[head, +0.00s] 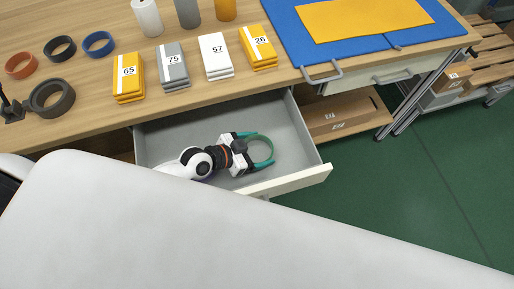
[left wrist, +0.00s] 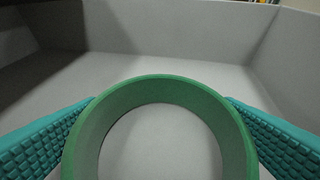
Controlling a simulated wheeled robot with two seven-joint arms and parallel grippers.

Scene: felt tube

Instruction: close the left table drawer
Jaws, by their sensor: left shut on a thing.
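The left table drawer (head: 302,180) is pulled out from under the wooden table, with its grey inside showing and its white front panel toward me. My left gripper (head: 258,149) is inside the drawer, shut on a green ring (head: 271,148). In the left wrist view the green ring (left wrist: 160,86) is between the two teal fingers, with the drawer's grey floor and walls (left wrist: 150,28) around it. Part of the drawer front and its handle is hidden behind a white shape in the foreground. My right gripper is not in view.
On the table (head: 195,90) stand several numbered boxes (head: 215,56), several tape rings (head: 60,48) and bottles, with a blue mat (head: 285,40) at right. A closed right drawer (head: 360,80) is beside the open one.

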